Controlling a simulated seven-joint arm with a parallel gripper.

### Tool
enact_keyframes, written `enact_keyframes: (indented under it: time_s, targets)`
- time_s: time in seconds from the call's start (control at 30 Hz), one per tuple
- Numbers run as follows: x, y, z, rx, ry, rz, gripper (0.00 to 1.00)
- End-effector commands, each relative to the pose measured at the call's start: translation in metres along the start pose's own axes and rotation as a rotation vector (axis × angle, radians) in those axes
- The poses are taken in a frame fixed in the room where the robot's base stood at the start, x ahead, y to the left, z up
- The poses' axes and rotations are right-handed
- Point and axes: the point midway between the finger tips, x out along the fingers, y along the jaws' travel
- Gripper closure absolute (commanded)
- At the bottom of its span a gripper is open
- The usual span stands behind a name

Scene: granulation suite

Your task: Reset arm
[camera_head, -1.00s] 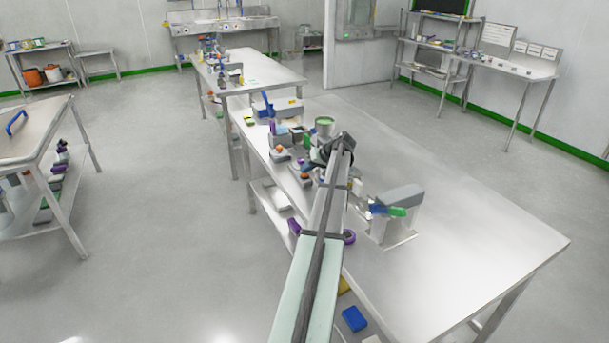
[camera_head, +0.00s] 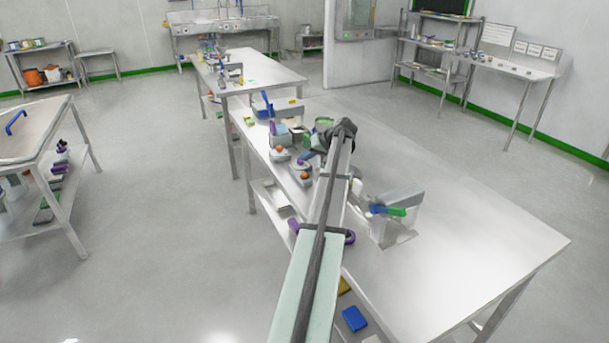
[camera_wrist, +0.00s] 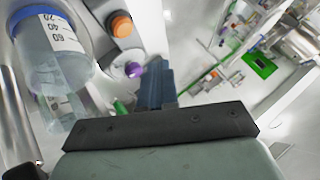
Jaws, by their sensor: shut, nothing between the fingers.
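My arm reaches over the long steel table (camera_head: 470,240) in the head view. Its far dark joint (camera_head: 343,130) is above the cluttered left side of the table, and my gripper is mostly hidden behind it there. In the wrist view my gripper's blue-grey fingers (camera_wrist: 154,85) are together with nothing held, pointing away from the dark mounting bar. A clear graduated container with a blue rim (camera_wrist: 62,65) stands left of the fingers, apart from them. An orange-topped piece (camera_wrist: 121,26) and a small purple-tipped piece (camera_wrist: 133,69) show just beyond.
A green-topped can (camera_head: 323,122) and several small items crowd the table's left edge. The right part of the table is bare. A blue block (camera_head: 354,318) lies low near the front.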

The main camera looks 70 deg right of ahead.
Motion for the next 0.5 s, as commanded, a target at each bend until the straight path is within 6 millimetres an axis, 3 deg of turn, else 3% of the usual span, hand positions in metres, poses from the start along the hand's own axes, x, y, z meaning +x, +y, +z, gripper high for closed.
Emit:
enact_keyframes:
  time_s: [0.4,0.5]
  targets:
    - [0.0004,0.0000,0.0002,0.000,0.000,0.000,1.00]
    - [0.0083,-0.0037,0.0044,0.000,-0.010,-0.002,1.00]
